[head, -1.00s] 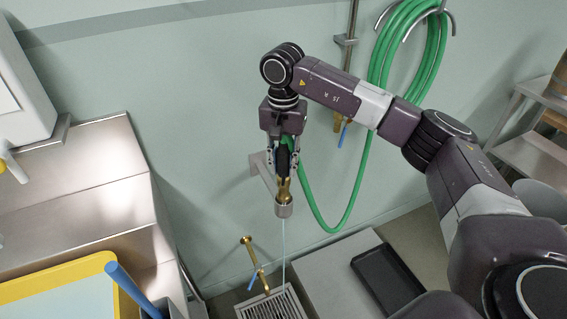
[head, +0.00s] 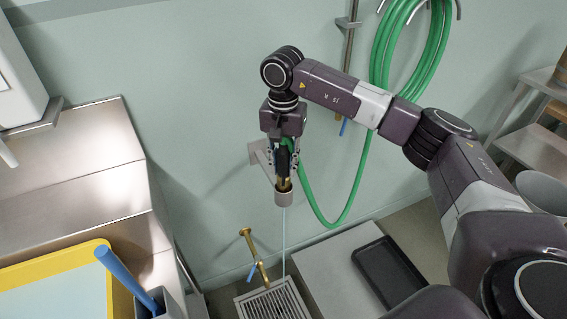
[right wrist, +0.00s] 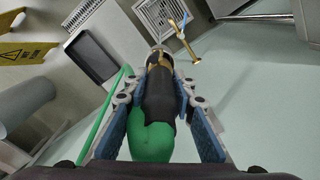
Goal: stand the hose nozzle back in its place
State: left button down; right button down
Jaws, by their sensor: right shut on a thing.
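The hose nozzle (head: 284,184) is brass with a black grip and is joined to the green hose (head: 341,216). My right gripper (head: 283,168) is shut on its black grip, and the nozzle points downward. The nozzle's lower end is inside the grey ring holder (head: 284,199) on the wall bracket; how deep it sits is hidden. In the right wrist view, the nozzle's black grip (right wrist: 158,95) lies between both finger pads. A thin pale stream runs down from below the holder. My left gripper is not in view.
A brass tap (head: 253,252) with a blue lever stands out below left of the holder, above a floor grate (head: 272,301). A black tray (head: 388,272) lies to the right. The hose coil (head: 408,50) hangs above.

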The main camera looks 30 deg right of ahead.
jog(key=shift+f, duration=0.15)
jog(key=c, duration=1.5)
grip_release()
jog(key=shift+c, duration=0.2)
notch_tip(320, 180, up, 12)
